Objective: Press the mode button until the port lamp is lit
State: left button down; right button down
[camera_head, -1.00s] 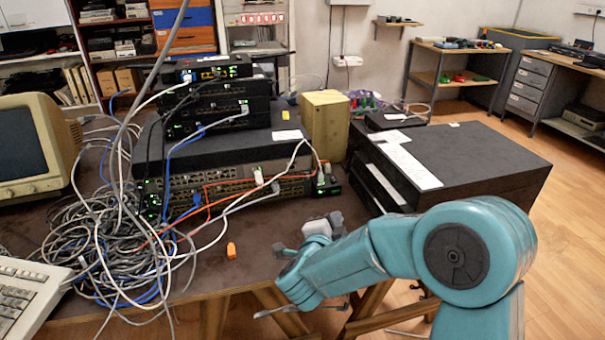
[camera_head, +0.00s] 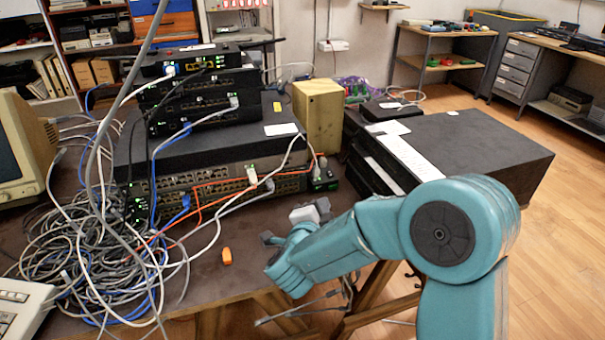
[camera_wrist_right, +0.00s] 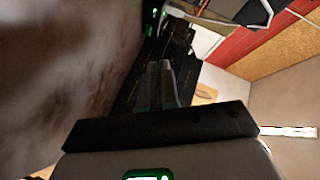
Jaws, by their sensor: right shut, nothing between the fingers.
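A stack of black network switches stands on the dark table, with a wide grey switch (camera_head: 215,178) at the bottom. Green lamps glow on several units, including a small black box (camera_head: 322,176) at the stack's right end. I cannot make out the mode button or tell which lamp is the port lamp. My right gripper (camera_head: 322,205) is in front of the stack's right end, apart from it; its fingers barely show there. In the right wrist view the shut, empty fingers (camera_wrist_right: 160,68) point toward dark equipment with green lamps (camera_wrist_right: 150,28). My left gripper is out of view.
A tangle of grey, white and blue cables (camera_head: 75,245) covers the table's left. Cables also hang across the switch fronts. An orange piece (camera_head: 227,256) lies near the front edge. A large black case (camera_head: 480,150) stands at right, with a beige box (camera_head: 318,115) behind.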

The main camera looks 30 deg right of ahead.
aim_at(303, 174)
jog(key=shift+w+d+r, duration=0.1)
jog(key=shift+w+d, duration=0.05)
jog(key=shift+w, duration=0.5)
jog(key=w+p, duration=0.1)
jog(key=w, duration=0.1)
jog(key=w+d+p, duration=0.1)
jog(key=w, duration=0.2)
jog(key=shift+w+d, duration=0.15)
jog(key=shift+w, duration=0.2)
jog(key=shift+w+d, duration=0.2)
jog(key=shift+w, duration=0.5)
jog(key=shift+w, duration=0.1)
dwell(0.6)
jog(key=shift+w+d, duration=0.1)
jog(key=shift+w, duration=0.25)
jog(key=shift+w, duration=0.3)
dwell(0.5)
dwell(0.4)
jog(key=shift+s, duration=0.75)
jog(key=shift+b, duration=0.3)
